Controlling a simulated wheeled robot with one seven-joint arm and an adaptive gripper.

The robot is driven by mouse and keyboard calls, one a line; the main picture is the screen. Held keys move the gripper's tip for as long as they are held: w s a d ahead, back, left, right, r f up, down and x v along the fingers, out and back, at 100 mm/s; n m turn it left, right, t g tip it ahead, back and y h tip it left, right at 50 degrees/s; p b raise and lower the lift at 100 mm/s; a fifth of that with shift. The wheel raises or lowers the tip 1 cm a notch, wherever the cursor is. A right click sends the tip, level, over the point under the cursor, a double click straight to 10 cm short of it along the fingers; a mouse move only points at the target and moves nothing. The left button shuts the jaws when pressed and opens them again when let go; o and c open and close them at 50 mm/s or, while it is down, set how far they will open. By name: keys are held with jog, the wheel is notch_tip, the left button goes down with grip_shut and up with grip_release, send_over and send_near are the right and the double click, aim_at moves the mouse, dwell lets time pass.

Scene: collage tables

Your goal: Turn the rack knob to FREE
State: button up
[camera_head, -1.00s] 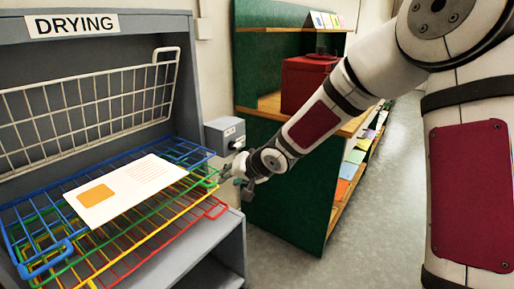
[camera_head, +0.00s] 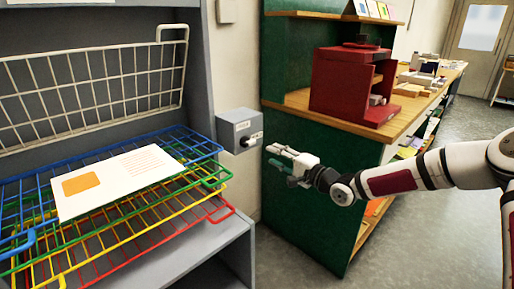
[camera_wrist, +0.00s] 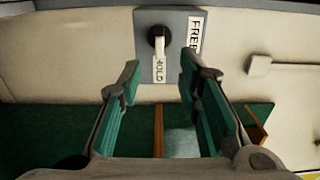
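The rack knob (camera_head: 254,136) sits on a small grey box (camera_head: 235,123) on the side of the drying rack. In the wrist view the knob (camera_wrist: 159,36) is dark with a white pointer directed down, toward the HOLD label (camera_wrist: 159,70). The FREE label (camera_wrist: 194,33) is on the right of the box plate (camera_wrist: 177,17). My gripper (camera_head: 274,156) is open and empty, just right of and below the box, apart from the knob. In the wrist view its two green-padded fingers (camera_wrist: 160,72) are spread, with the knob above and between the tips.
The drying rack holds coloured wire shelves (camera_head: 205,163) with a white card (camera_head: 120,180) bearing an orange patch on top. A green cabinet (camera_head: 300,220) with a wooden top stands close behind my gripper, carrying a red machine (camera_head: 345,80). Grey floor is open at the right.

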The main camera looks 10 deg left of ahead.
aim_at(250, 145)
jog(key=b+x, duration=0.1)
jog(key=x, duration=0.9)
jog(key=shift+w+a, duration=0.15)
jog(key=shift+a, duration=0.15)
jog(key=shift+c, duration=0.6)
grip_shut()
